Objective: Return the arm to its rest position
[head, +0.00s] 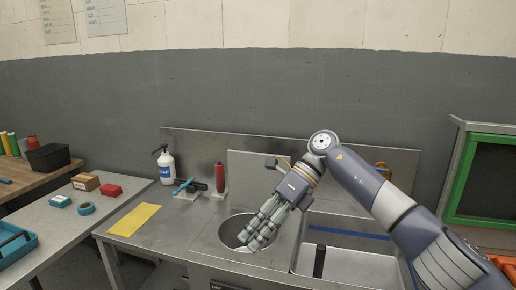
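My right gripper (255,235) is in the head view, with its arm coming in from the right. It hangs above the round basin (230,232) of the steel counter, its fingers pointing down and to the left. The fingers look close together, but I cannot tell whether they are open or shut. I see no object in them. Whether they touch the basin rim is unclear. My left gripper is not in view.
A rectangular sink (345,262) lies under my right forearm. A white pump bottle (166,166) and a red cylinder (219,177) stand behind the basin. A yellow cloth (134,220) lies left. A green-framed panel (470,180) stands at right.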

